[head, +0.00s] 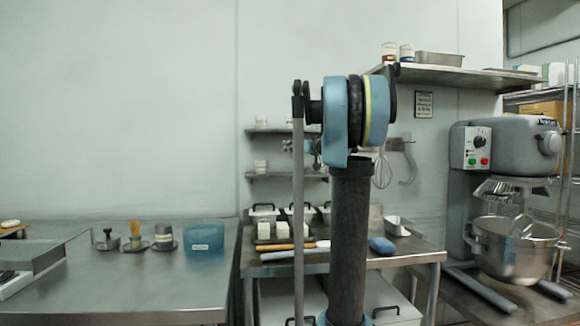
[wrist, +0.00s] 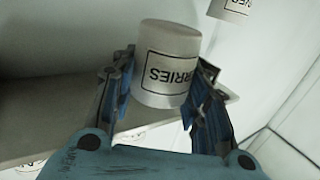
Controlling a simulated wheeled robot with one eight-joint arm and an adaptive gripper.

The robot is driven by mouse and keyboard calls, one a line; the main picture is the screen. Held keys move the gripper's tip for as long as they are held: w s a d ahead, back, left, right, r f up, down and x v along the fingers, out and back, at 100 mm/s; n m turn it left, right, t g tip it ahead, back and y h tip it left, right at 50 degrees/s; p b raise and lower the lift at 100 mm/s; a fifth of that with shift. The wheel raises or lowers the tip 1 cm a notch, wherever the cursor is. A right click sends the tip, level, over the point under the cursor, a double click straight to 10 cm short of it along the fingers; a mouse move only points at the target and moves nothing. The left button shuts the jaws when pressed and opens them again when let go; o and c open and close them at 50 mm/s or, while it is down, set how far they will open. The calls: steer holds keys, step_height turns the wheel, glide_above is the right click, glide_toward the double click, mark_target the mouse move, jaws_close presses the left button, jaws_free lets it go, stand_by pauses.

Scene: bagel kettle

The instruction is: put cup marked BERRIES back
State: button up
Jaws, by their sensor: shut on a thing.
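The white cup marked BERRIES (wrist: 168,62) is between the fingers of my gripper (wrist: 165,88) in the wrist view. The fingers are shut on its sides. Its label reads upside down in that picture, and the far end of the cup is hidden. A pale shelf board (wrist: 50,125) runs behind and beside the gripper; I cannot tell whether the cup touches it. In the head view my arm hides the gripper and the held cup.
Another white labelled cup (wrist: 232,8) shows partly at the wrist view's top right. In the head view, small wall shelves (head: 262,131) hold white cups (head: 260,166). Below, a steel table (head: 385,258) holds lidded containers (head: 264,213). A mixer (head: 515,200) stands right.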

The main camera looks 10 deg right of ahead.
steer(key=shift+w+f, duration=0.9)
steer(key=shift+f, duration=0.2)
steer(key=shift+w+f, duration=0.85)
steer(key=shift+f, duration=0.25)
steer(key=shift+w+f, duration=0.9)
steer(key=shift+f, duration=0.2)
steer(key=shift+w+f, duration=0.15)
steer(key=shift+f, duration=0.1)
steer(key=o, duration=1)
